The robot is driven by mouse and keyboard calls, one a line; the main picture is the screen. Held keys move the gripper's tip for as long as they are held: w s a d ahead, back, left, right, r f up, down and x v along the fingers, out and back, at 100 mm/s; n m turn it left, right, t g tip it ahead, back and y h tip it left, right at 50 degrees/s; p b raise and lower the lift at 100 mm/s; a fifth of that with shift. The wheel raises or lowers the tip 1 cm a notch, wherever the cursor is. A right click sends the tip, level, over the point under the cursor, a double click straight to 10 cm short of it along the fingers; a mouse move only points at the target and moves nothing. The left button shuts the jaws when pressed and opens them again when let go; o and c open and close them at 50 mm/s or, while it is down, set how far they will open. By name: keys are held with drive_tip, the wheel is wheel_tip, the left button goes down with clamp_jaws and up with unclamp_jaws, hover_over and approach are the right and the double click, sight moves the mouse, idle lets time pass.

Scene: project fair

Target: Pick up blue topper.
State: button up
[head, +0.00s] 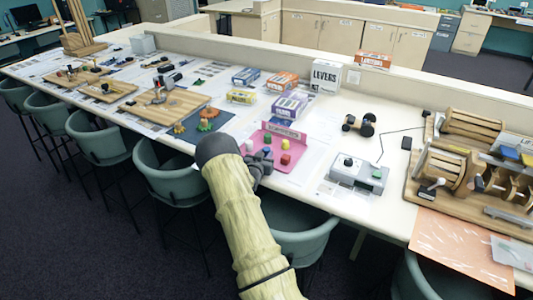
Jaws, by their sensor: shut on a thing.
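The blue topper (267,150) is a small piece at the left part of the pink tray (303,150), at the tips of my gripper. My gripper (265,156) reaches in over the tray's near left edge, with its fingers shut on the blue topper. The fingers and the dark wrist hide part of it and of the tray. I cannot tell whether the topper is off the tray floor. Beside it stand a green topper (267,139), a yellow topper (284,147), a red topper (286,159) and a pale topper (249,145).
Several boxes (289,105) stand behind the tray. A grey device (358,174) lies to the right, and a wooden machine (470,165) fills the table's right end. Wooden boards (190,103) lie to the left. Green chairs (300,235) line the table's near edge.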

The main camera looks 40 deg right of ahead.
wheel_tip(320, 180, up, 10)
drive_tip(key=b, duration=0.2)
idle(0.5)
idle(0.4)
